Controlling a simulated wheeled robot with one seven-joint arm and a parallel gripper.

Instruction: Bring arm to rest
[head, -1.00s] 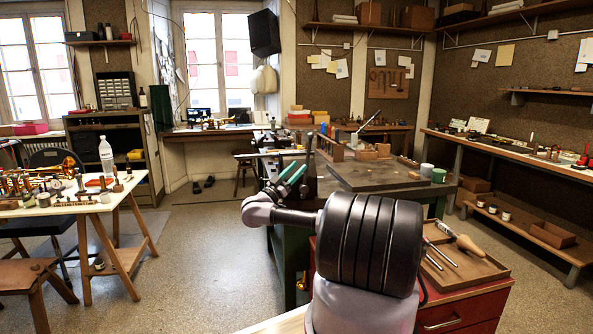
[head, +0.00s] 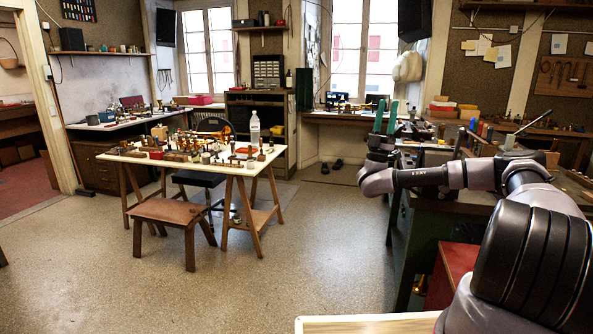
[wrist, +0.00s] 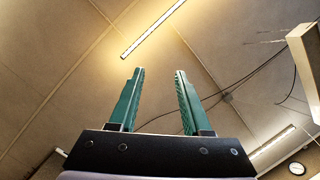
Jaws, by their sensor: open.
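My gripper (head: 385,118) is at the right of the middle in the head view, with its two green fingers pointing up. In the wrist view the fingers of my gripper (wrist: 160,88) stand apart with nothing between them. My arm reaches left from the right side of the head view, bent, with the wrist turned upward. The gripper appears in front of the cluttered workbench and the window wall and holds nothing.
A white-topped trestle table (head: 140,156) covered with small parts stands left of the middle, with a brown wooden stool (head: 172,212) before it. A green bench and a red cabinet (head: 452,272) are close under my arm. The speckled floor (head: 310,240) between is open.

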